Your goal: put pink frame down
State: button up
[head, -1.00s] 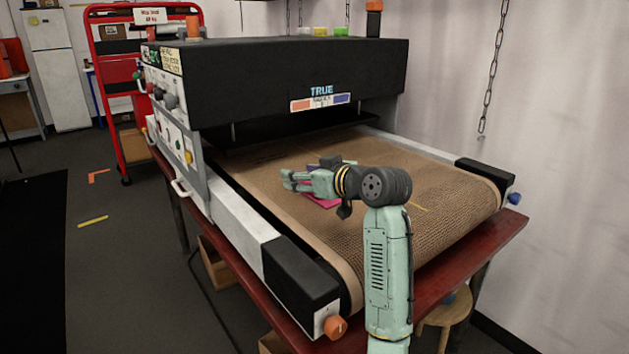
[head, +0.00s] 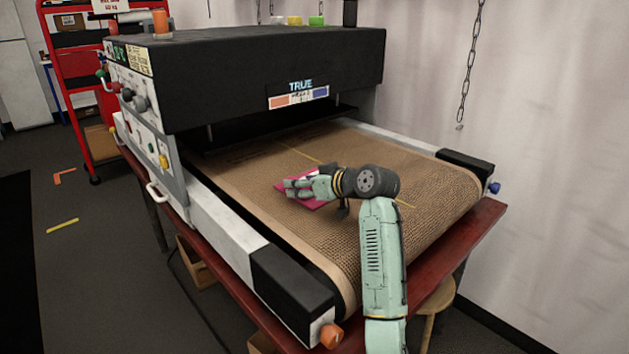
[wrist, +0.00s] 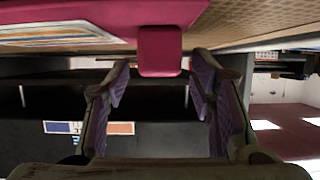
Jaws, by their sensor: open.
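The pink frame (head: 312,205) lies on the brown mesh conveyor belt (head: 408,228), partly hidden by my gripper (head: 289,187) in the head view. In the wrist view the pink frame (wrist: 60,12) fills the top, with a striped print panel beside its edge. Its pink tab (wrist: 159,52) sits between my open fingertips, with gaps on both sides. The frame appears flat on the belt; exact contact is hard to tell. My gripper is low over the belt, pointing left in the head view.
The black dryer hood (head: 270,75) spans the belt behind my gripper. White side rails (head: 222,217) flank the belt. A yellow line (head: 300,153) crosses the belt. The front right of the belt is clear. A chain (head: 468,75) hangs by the right wall.

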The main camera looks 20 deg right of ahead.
jog(key=shift+x, duration=1.3)
jog(key=shift+c, duration=0.5)
grip_shut()
